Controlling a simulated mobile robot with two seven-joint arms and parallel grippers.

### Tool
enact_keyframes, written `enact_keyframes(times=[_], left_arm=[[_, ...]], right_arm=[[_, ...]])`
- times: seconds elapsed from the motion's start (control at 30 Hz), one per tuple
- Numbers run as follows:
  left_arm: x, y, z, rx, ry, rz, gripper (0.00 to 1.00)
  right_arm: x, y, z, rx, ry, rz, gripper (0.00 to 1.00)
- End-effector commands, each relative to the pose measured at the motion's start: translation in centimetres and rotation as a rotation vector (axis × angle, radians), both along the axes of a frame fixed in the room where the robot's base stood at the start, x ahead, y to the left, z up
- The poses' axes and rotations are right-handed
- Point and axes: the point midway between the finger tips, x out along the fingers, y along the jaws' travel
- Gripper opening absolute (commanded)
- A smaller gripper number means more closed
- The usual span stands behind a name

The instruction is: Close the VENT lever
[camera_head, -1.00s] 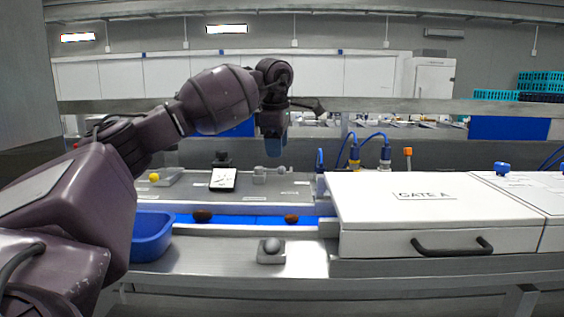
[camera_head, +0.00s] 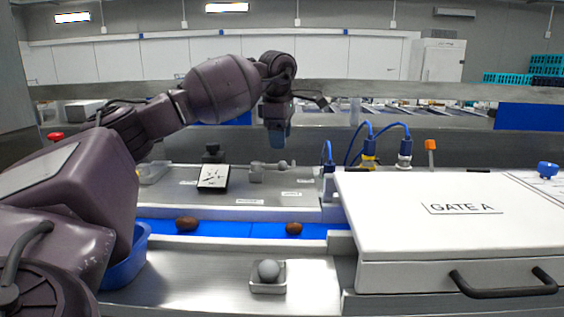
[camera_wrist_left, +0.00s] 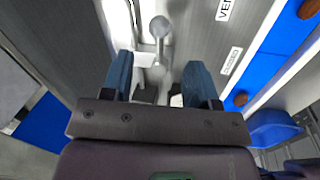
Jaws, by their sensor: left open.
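The lever with a round grey knob (camera_head: 282,165) stands on the grey panel behind the blue belt. In the left wrist view the grey knob and its stem (camera_wrist_left: 160,28) lie ahead of my fingertips, beside a label (camera_wrist_left: 225,10) that reads "VEN" before it is cut off. My left gripper (camera_head: 277,138) hangs fingers down above and behind the panel. In the left wrist view my left gripper (camera_wrist_left: 160,75) is open, its two blue fingers apart, with nothing clearly held between them. My right gripper is not in view.
The blue belt (camera_head: 220,230) carries two brown dates (camera_head: 187,224). The white GATE A cover (camera_head: 390,215) fills the right side. A second grey ball knob (camera_head: 268,270) sits at the front. A blue bin (camera_head: 128,270) is partly behind my arm. A tilted display (camera_head: 213,177) stands on the panel.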

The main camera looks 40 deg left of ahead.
Motion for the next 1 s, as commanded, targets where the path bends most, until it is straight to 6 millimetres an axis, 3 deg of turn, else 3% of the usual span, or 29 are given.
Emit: enact_keyframes(times=[0.3, 0.5, 0.9, 1.0], left_arm=[[0.9, 0.5, -5.3, 0.0, 0.002, -0.001, 0.54], [1.2, 0.6, -7.2, -0.001, 0.002, 0.0, 0.54], [1.3, 0.7, -7.7, 0.0, 0.0, -0.001, 0.54], [1.3, 0.7, -7.7, 0.0, 0.0, -0.001, 0.39]], right_arm=[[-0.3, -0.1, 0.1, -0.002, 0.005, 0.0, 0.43], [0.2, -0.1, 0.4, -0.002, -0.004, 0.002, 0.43], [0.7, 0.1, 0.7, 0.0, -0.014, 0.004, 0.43], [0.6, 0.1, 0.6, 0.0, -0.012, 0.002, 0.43]])
